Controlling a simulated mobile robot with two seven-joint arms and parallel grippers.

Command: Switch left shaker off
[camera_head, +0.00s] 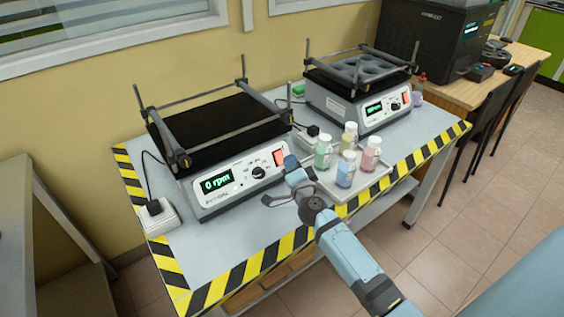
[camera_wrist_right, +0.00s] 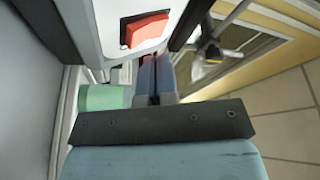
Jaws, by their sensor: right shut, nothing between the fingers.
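The left shaker (camera_head: 218,130) stands on the table with an empty black platform. Its display (camera_head: 216,182) reads "0 rpm" in lit green. Its red power switch (camera_head: 278,157) is at the right end of the front panel, and it shows large in the right wrist view (camera_wrist_right: 146,31). My right gripper (camera_head: 291,163) is just in front of the panel's right end, close to the switch. In the right wrist view its fingers (camera_wrist_right: 156,72) are together with nothing between them, below and slightly right of the switch. Contact cannot be made out. My left gripper is not in view.
A tray (camera_head: 376,190) with several capped bottles (camera_head: 346,168) sits right of my right gripper. A second shaker (camera_head: 357,95) with a lit display stands behind it. A power socket block (camera_head: 159,217) is at the left. Striped tape marks the table edge (camera_head: 225,285).

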